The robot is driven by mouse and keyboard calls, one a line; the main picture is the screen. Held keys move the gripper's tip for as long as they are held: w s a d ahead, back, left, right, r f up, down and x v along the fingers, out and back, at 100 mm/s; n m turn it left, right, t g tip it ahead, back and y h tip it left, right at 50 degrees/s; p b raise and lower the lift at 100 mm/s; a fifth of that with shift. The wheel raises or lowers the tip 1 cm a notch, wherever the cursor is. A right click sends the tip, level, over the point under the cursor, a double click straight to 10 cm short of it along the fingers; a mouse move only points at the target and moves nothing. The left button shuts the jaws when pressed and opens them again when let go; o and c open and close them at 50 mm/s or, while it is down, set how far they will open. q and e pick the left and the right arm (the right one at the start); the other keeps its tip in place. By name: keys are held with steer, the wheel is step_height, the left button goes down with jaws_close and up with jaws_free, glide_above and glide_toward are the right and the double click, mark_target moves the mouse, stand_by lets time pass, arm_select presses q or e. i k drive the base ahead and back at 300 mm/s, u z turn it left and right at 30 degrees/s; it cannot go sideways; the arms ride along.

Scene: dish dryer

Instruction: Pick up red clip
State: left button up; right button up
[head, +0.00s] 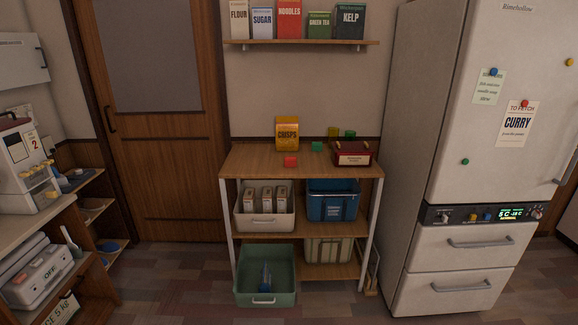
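A small red block-like piece (290,161), which looks like the red clip, lies on the wooden top of the shelf unit (250,160), near its front edge and left of the middle. It is too small in the head view to make out its exact shape. Nothing covers it. A yellow CRISPS packet (287,133) stands behind it. A small green piece (317,146) lies to its right and further back. Neither of my grippers shows in the head view.
A dark red labelled box (352,157) sits on the right of the top, with a yellow piece (333,132) and another green piece (350,133) behind it. A green bin (265,288) stands low at the front. The fridge (410,130) closes off the right.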

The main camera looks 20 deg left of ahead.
mark_target(290, 161)
steer(key=z, duration=0.5)
steer(key=i, duration=0.55)
steer(key=z, duration=0.55)
steer(key=i, duration=1.55)
steer(key=u, duration=0.85)
